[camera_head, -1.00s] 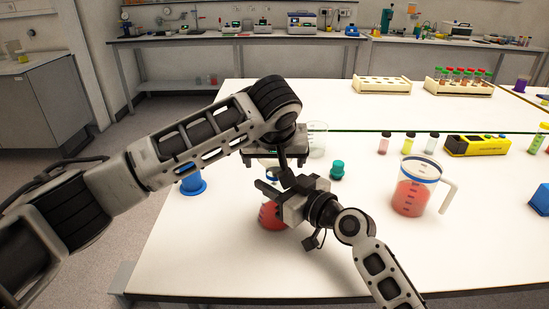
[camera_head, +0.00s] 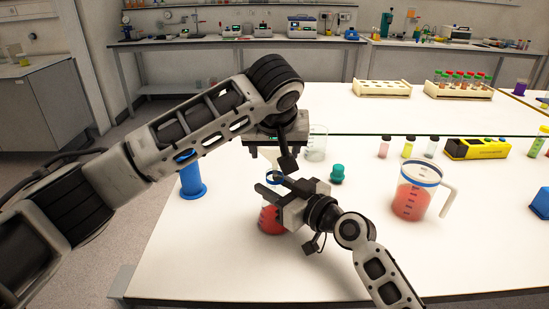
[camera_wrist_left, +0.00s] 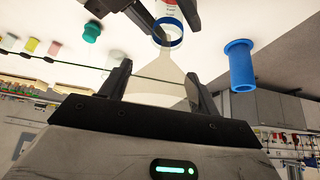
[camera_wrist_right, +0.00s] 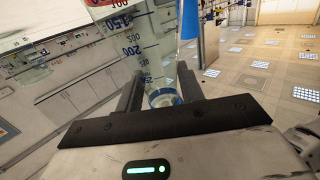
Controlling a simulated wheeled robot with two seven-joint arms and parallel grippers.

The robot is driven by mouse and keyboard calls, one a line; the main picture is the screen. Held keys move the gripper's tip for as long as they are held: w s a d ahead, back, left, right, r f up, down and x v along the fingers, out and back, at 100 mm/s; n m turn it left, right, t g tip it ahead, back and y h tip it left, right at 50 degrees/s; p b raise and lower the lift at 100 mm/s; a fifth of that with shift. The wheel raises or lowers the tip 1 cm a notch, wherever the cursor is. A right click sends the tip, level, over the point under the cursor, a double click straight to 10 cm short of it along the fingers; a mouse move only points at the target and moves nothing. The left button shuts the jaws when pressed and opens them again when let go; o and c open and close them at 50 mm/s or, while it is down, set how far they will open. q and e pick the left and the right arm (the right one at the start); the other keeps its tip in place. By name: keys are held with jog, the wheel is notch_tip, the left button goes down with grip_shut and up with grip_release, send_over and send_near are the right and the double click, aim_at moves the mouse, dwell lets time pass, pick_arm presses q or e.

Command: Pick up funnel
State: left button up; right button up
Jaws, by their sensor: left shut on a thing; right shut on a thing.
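The pale, translucent funnel (camera_wrist_left: 162,84) is between the fingers of my left gripper (camera_wrist_left: 162,92), which is shut on it. In the head view the funnel (camera_head: 266,160) is partly hidden by the left gripper (camera_head: 272,150). Its narrow end points at the blue-ringed neck of a flask; whether the tip is inside the neck I cannot tell. The flask (camera_head: 270,221) stands upright on the table with red liquid in it. My right gripper (camera_head: 273,187) is shut on its neck. The right wrist view shows the graduated flask (camera_wrist_right: 138,42) between the right fingers (camera_wrist_right: 158,88).
A blue cylinder (camera_head: 191,178) stands left of the flask. A glass beaker (camera_head: 317,143) and a teal stopper (camera_head: 337,173) are behind right. A jug of red liquid (camera_head: 412,196) stands to the right. The front of the white table (camera_head: 210,265) is clear.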

pick_arm(q)
jog(key=shift+r, duration=3.35)
pick_arm(e)
jog(key=o, duration=1.2)
jog(key=shift+d, duration=0.1)
